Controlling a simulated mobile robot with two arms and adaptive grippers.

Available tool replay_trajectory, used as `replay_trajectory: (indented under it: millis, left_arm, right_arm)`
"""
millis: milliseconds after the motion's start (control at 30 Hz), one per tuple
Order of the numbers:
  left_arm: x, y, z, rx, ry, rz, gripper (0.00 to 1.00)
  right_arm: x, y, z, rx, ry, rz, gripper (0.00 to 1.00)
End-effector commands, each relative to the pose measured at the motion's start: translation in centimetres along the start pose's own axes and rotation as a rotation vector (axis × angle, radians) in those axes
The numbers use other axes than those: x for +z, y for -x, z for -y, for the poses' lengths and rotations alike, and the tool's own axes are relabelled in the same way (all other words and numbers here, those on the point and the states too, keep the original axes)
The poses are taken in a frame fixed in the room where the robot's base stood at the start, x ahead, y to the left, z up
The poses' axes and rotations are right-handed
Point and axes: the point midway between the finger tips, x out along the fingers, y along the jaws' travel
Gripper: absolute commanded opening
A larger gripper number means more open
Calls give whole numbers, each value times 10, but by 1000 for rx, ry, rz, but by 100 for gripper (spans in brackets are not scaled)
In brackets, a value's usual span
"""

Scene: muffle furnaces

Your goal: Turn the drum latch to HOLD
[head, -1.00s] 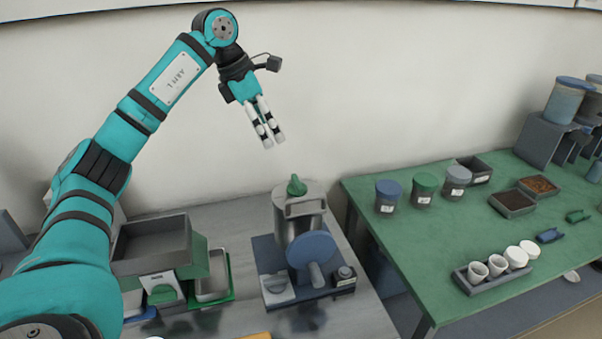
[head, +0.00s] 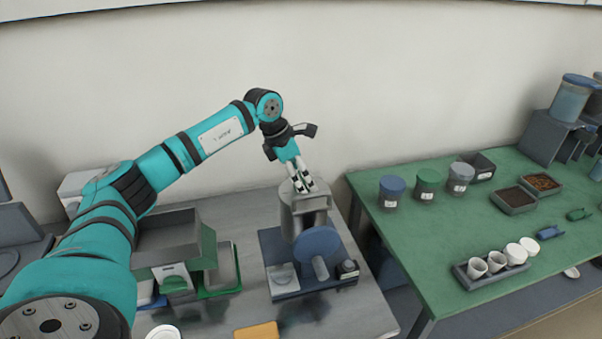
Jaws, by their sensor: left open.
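The drum machine (head: 306,223) stands on the grey bench, a grey drum housing with a blue round disc (head: 318,243) on its front and a blue base. My left gripper (head: 303,187) points down at the top of the housing, with its white fingertips over the spot of the green latch knob. The gripper is open. The knob is hidden behind the fingers, so its setting and any contact cannot be told. My right gripper is not in view.
A grey hopper box (head: 172,240) with green parts stands left of the machine. An orange block (head: 257,331) lies at the bench's front. The green table (head: 420,240) on the right holds lidded jars, trays and a rack of white cups.

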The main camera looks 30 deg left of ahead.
Motion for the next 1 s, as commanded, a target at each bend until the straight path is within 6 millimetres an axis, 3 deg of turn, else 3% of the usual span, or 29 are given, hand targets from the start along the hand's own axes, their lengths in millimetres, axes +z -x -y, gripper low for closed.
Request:
replay_trajectory:
  millis: [200,633,1000]
  left_arm:
    - [0,0,0,0,0,0,88]
    - [0,0,0,0,1,0,32]
    - [0,-1,0,25,58,0,31]
  right_arm:
    - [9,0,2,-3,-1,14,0]
    - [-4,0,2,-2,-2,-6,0]
    - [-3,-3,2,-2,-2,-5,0]
